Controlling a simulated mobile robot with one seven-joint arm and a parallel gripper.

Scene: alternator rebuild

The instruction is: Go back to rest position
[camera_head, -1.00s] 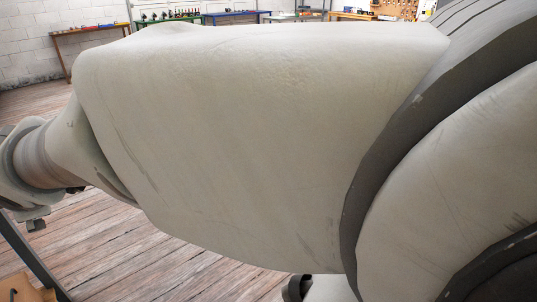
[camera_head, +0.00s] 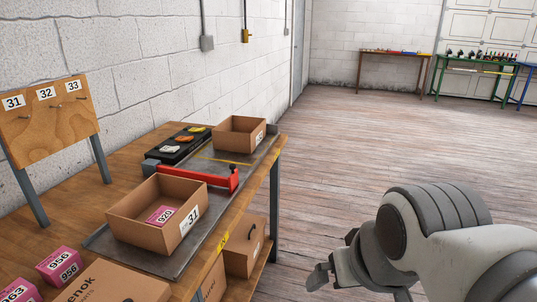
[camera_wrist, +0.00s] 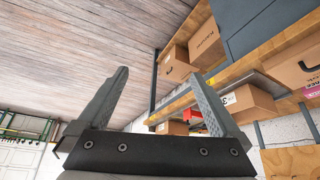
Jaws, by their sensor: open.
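My gripper (camera_head: 332,260) is at the lower right of the head view, out over open floor to the right of the workbench and apart from it. In the wrist view my gripper (camera_wrist: 160,76) has its two fingers spread wide, with nothing held between them. Part of my arm fills the lower right corner of the head view. The wrist view is tilted and shows the bench edge and boxes beyond the right finger.
The workbench (camera_head: 135,150) at left holds a grey tray (camera_head: 105,241), an open box labelled 31 (camera_head: 140,228), a red tool (camera_head: 200,177), another open box (camera_head: 238,143) and a black case (camera_head: 166,155). Wooden floor (camera_head: 330,160) is clear. Tables stand far back.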

